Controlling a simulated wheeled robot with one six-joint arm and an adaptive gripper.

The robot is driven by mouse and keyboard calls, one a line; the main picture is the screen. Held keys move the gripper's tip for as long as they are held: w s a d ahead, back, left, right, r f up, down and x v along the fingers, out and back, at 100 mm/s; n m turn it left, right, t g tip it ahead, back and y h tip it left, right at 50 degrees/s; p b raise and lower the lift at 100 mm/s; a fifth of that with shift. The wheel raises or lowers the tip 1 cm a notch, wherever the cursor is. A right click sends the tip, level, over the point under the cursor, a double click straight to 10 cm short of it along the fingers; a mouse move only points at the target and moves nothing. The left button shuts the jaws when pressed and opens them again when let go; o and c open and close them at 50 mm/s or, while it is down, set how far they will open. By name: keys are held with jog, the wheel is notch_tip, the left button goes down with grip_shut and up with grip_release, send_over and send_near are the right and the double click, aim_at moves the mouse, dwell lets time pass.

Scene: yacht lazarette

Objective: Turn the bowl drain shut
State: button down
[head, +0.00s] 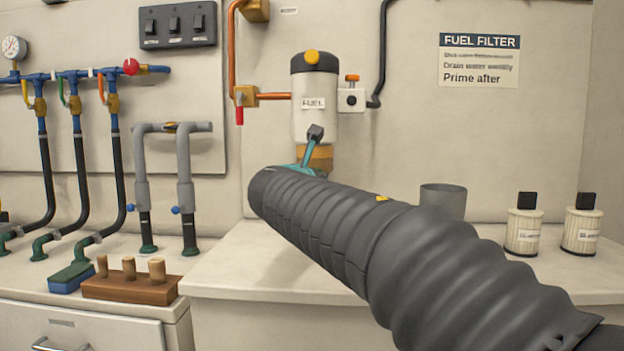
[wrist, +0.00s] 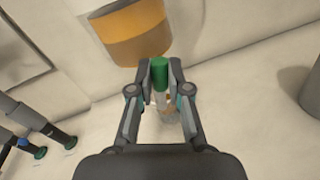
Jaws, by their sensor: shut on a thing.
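The fuel filter (head: 314,108) is a white canister with a black top, mounted on the wall. Its amber bowl (head: 320,158) hangs beneath, and shows large in the wrist view (wrist: 133,35). The green bowl drain (wrist: 160,72) is just below the bowl, between my fingertips. My gripper (wrist: 159,78) is shut on it, one finger on each side. In the head view my arm hides the drain and most of my gripper; one teal finger part with a dark tip shows before the bowl. The drain's turn position cannot be told.
A grey cup (head: 443,200) stands on the counter behind my arm. Two cream filters with black tops (head: 524,225) (head: 581,225) stand at the right. A wooden block with plugs (head: 130,283) and a blue-green sponge (head: 72,277) lie at the left. Pipes line the wall.

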jog(key=shift+d+f+m+g+y+b, duration=0.2)
jog(key=shift+d+f+m+y+b, duration=0.4)
jog(key=shift+m+b, duration=1.05)
jog(key=shift+d+f+m+g+y+b, duration=0.2)
jog(key=shift+d+f+m+y+b, duration=0.45)
jog(key=shift+m, duration=1.95)
jog(key=shift+d+f+m+g+y+b, duration=0.2)
jog(key=shift+d+f+m+y+b, duration=0.5)
jog(key=shift+m, duration=1.45)
jog(key=shift+a+h+b, duration=0.25)
jog(key=shift+b, duration=0.25)
jog(key=c, duration=1.1)
grip_release()
